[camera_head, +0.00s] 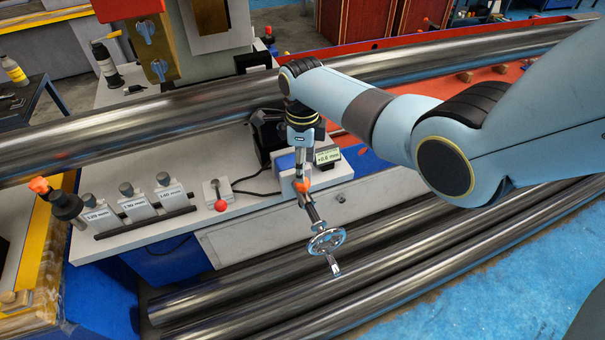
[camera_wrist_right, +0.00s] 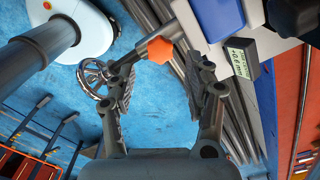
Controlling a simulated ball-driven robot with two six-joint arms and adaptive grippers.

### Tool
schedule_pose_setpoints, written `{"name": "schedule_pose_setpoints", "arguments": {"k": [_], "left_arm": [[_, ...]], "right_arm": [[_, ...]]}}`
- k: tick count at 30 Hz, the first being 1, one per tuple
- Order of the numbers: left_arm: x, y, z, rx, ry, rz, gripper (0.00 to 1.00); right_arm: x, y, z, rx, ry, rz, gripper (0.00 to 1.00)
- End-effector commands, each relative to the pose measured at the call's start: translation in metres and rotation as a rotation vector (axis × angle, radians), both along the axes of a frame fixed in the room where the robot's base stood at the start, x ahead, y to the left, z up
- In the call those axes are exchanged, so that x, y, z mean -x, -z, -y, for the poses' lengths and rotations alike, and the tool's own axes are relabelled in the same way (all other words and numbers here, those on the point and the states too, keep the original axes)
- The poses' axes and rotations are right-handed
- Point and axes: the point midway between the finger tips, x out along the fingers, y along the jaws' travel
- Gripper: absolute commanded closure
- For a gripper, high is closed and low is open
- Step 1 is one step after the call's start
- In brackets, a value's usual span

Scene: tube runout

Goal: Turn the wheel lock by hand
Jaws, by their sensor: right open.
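A chrome handwheel (camera_head: 327,241) sits at the outer end of a short shaft in front of the white bench, above the lower steel tubes. It also shows in the wrist view (camera_wrist_right: 95,77), beyond the left finger. An orange knob (camera_head: 302,186) sits on the mechanism behind the wheel, and the knob (camera_wrist_right: 160,50) shows between my fingers in the wrist view. My right gripper (camera_head: 301,168) points down beside the display unit, close to the knob. Its fingers (camera_wrist_right: 162,76) are apart with nothing clamped; contact with the knob cannot be told. My left gripper is not in view.
A small display (camera_head: 327,156) reading about +0.6 mm stands right beside the gripper. A long steel tube (camera_head: 195,105) runs behind; more tubes (camera_head: 390,262) lie below.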

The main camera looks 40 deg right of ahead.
Motion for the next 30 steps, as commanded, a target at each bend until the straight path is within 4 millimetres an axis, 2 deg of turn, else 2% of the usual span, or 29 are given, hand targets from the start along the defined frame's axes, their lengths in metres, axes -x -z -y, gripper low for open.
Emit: {"name": "schedule_pose_setpoints", "arguments": {"k": [5, 6, 13, 15, 24, 26, 30], "left_arm": [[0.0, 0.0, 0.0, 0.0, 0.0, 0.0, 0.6], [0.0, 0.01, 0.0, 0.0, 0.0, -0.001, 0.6], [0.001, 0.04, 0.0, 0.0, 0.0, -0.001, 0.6], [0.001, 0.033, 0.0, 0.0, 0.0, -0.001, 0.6], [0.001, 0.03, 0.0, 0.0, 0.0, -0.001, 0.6], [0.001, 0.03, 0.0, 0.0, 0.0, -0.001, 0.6], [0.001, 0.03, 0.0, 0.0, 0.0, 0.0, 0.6]], "right_arm": [[0.001, 0.022, 0.0, 0.0, 0.0, -0.003, 0.48], [0.0, 0.03, 0.0, 0.001, -0.001, 0.002, 0.48], [0.0, 0.056, 0.0, 0.001, -0.001, 0.002, 0.48], [0.0, 0.049, 0.0, 0.001, -0.002, 0.001, 0.48], [0.0, 0.05, 0.0, 0.001, -0.002, 0.001, 0.48], [0.0, 0.05, 0.0, 0.001, -0.002, 0.001, 0.53], [0.0, 0.05, 0.0, 0.001, -0.002, 0.001, 0.72]]}}
